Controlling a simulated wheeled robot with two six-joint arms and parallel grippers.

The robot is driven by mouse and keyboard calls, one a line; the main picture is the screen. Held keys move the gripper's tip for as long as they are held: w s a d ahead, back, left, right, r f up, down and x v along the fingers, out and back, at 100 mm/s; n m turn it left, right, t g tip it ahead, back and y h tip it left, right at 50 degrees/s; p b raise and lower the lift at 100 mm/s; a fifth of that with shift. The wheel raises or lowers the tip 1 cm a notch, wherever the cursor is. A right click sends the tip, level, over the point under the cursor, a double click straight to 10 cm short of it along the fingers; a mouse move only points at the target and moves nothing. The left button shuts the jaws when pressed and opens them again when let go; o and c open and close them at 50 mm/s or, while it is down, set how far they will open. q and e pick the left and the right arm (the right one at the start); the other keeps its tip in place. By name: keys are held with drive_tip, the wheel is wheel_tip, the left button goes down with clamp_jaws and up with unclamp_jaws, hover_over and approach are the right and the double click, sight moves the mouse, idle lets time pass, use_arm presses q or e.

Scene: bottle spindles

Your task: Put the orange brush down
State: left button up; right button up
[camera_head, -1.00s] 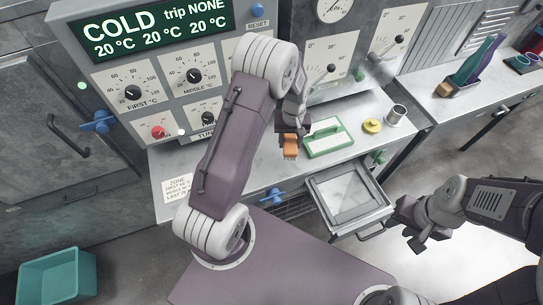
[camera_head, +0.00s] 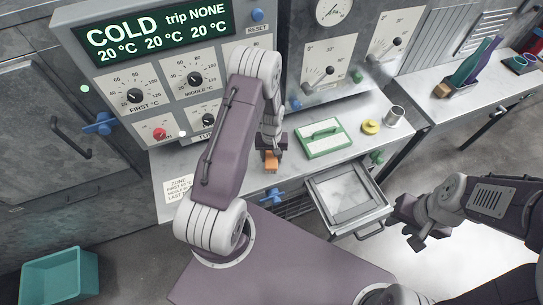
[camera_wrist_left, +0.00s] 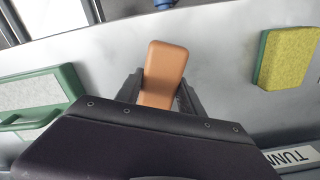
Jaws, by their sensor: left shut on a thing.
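The orange brush (camera_head: 271,161) is between the fingers of my left gripper (camera_head: 270,150), over the front part of the metal bench (camera_head: 225,165). In the left wrist view the brush (camera_wrist_left: 163,75) sits between the two dark fingers, its orange block pointing away from the gripper (camera_wrist_left: 160,92). The gripper is shut on it. I cannot tell whether the brush touches the bench top. My right gripper (camera_head: 420,232) hangs at the right, away from the bench; its finger opening is unclear.
A green-framed pad with a handle (camera_head: 324,140) lies right of the brush. A yellow round thing (camera_head: 370,127) and a metal cup (camera_head: 394,117) stand further right. A yellow-green sponge (camera_wrist_left: 288,58) shows in the wrist view. An open drawer (camera_head: 347,196) juts out below the bench.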

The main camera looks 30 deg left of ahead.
sight(272, 156)
use_arm(q)
drive_tip(key=o, duration=1.3)
drive_tip(key=shift+f, duration=0.15)
wheel_tip(272, 156, up, 12)
drive_tip(key=s+d+r+m, duration=0.1)
drive_tip(key=s+d+r, duration=0.1)
drive_tip(key=s, duration=0.2)
drive_tip(key=s+d+r+m, duration=0.2)
drive_tip(key=s+d, duration=0.1)
drive_tip(key=s, duration=0.1)
drive_tip(key=s+d+r+m+t, duration=0.1)
drive_tip(key=s+d+r+m, duration=0.1)
drive_tip(key=s+r, duration=0.1)
drive_tip(key=shift+s+d+b, duration=0.25)
drive_tip(key=shift+s+b, duration=0.15)
drive_tip(key=shift+s, duration=0.4)
